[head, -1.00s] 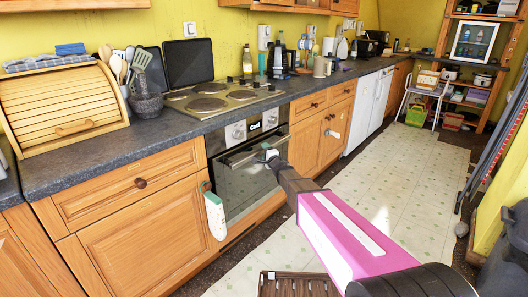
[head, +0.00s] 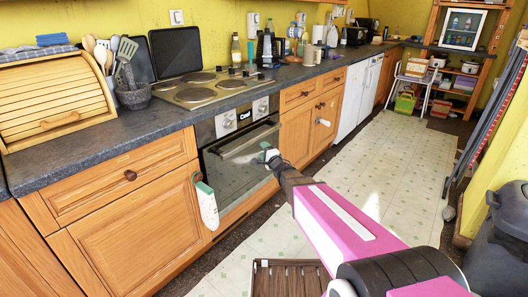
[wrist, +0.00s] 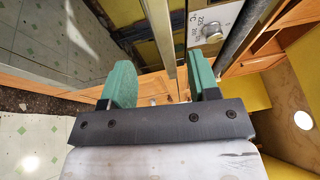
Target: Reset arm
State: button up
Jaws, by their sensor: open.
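My gripper (head: 268,154) is at the end of my pink and black arm, in front of the oven's right side in the head view. In the wrist view its two green fingers (wrist: 160,82) stand apart, with no object clearly held between them. The oven (head: 240,160) has a dark glass door and a bar handle (head: 250,139). In the wrist view an oven knob (wrist: 212,26) shows close beyond the right finger, and a dark bar runs beside it. The gap between gripper and oven cannot be told exactly.
A worktop (head: 105,135) carries a wooden bread box (head: 55,100), a hob (head: 205,88) and several bottles. An oven mitt (head: 206,204) hangs at the cabinet. A slatted brown crate (head: 285,280) is on the floor. A dark bin (head: 500,240) stands right. The vinyl floor (head: 375,165) is mostly clear.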

jog(key=s+d+f+n+g+h, duration=0.25)
jog(key=s+d+f+h, duration=0.2)
jog(key=d, duration=0.35)
jog(key=s+d+f+n+g+h, duration=0.1)
jog(key=s+d+f+g+h, duration=0.3)
jog(key=d, duration=0.4)
jog(key=s+d+f+n+g, duration=0.1)
jog(key=s+n+g, duration=0.3)
jog(key=s, duration=0.5)
jog(key=s+d+f+n+g, duration=0.1)
jog(key=s+d+n+g, duration=0.3)
jog(key=s, duration=0.6)
jog(key=shift+d+n+g+h, duration=0.2)
jog(key=shift+n+g+h, duration=0.3)
jog(key=shift+g, duration=0.65)
